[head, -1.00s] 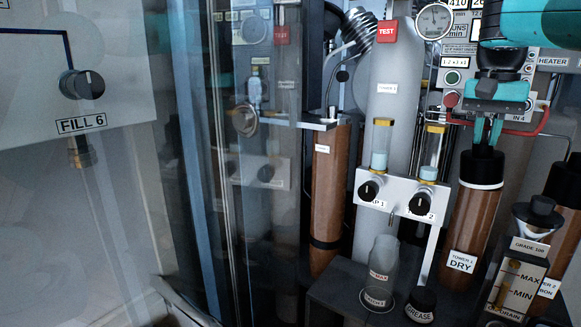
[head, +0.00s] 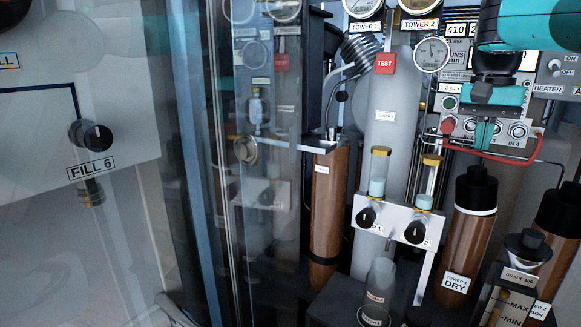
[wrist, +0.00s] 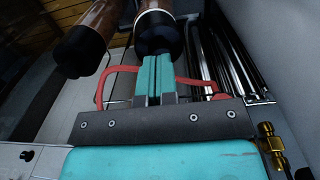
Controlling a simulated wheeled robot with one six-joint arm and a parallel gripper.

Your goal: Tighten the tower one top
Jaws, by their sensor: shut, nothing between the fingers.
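Tower one is a brown cylinder labelled TOWER 1 DRY (head: 470,245), standing upright at the right in the head view. Its black top (head: 476,187) sits above a white ring and looks seated on the cylinder. My gripper (head: 485,146) is above this top, pointing down, with a small gap between fingertips and top. Its teal fingers are together and empty. In the wrist view my gripper (wrist: 153,62) points at a black top with a pale ring (wrist: 158,35), which appears to be tower one's. I cannot tell how tight the top is.
A second brown tower (head: 558,215) with a black top stands close at the right. A red hose (head: 490,153) runs behind my gripper. A white panel with two black knobs (head: 397,220) is to the left. An oil container (head: 515,290) stands in front.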

